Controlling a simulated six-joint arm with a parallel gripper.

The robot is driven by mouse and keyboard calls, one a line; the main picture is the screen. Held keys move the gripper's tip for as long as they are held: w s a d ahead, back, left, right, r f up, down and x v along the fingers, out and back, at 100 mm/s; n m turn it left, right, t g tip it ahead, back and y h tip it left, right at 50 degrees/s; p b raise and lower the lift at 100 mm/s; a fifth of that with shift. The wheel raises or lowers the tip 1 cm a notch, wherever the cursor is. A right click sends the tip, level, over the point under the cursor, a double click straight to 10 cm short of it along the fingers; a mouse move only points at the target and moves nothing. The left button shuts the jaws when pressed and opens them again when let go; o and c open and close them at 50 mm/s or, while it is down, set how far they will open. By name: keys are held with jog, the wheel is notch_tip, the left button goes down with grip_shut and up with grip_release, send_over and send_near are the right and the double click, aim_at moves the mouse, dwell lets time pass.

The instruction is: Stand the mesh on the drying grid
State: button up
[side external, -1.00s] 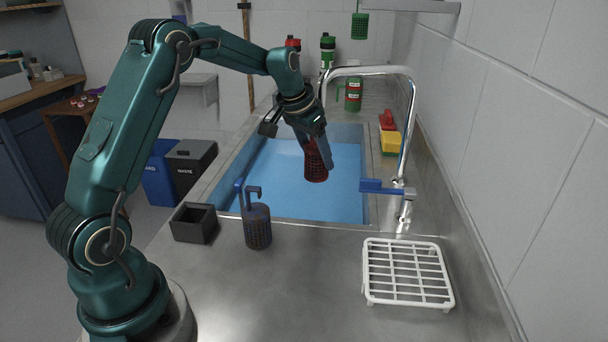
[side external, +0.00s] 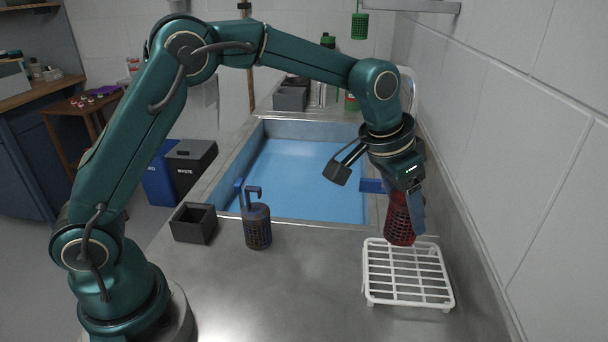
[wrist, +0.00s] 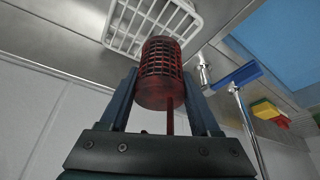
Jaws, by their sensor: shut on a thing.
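The red mesh (side external: 400,220) is a cylindrical basket with a thin stem. My gripper (side external: 405,200) is shut on it and holds it upright over the back edge of the white drying grid (side external: 407,275). The side view does not clearly show whether mesh and grid touch. In the wrist view the mesh (wrist: 160,72) sits between the two fingers of my gripper (wrist: 160,95), with its stem pointing back toward the palm. The drying grid (wrist: 112,37) shows beyond it, bare where visible.
A blue mesh with a hooked handle (side external: 257,226) and a dark box (side external: 194,223) stand on the counter left of the grid. The sink (side external: 300,180) lies behind. The faucet's blue lever (side external: 371,186) is close to my gripper. The tiled wall (side external: 550,180) bounds the right side.

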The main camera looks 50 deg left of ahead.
jog(key=shift+w+d+f, duration=0.1)
jog(key=shift+d+f, duration=0.35)
jog(key=shift+f, duration=0.5)
jog(key=shift+w+d+f, duration=0.1)
jog(key=shift+d+f, duration=0.35)
jog(key=shift+f, duration=0.5)
jog(key=shift+w+d+f, duration=0.1)
jog(key=shift+d+f, duration=0.35)
jog(key=shift+f, duration=0.5)
jog(key=o, duration=1.3)
jog(key=shift+f, duration=0.1)
jog(key=shift+o, duration=0.2)
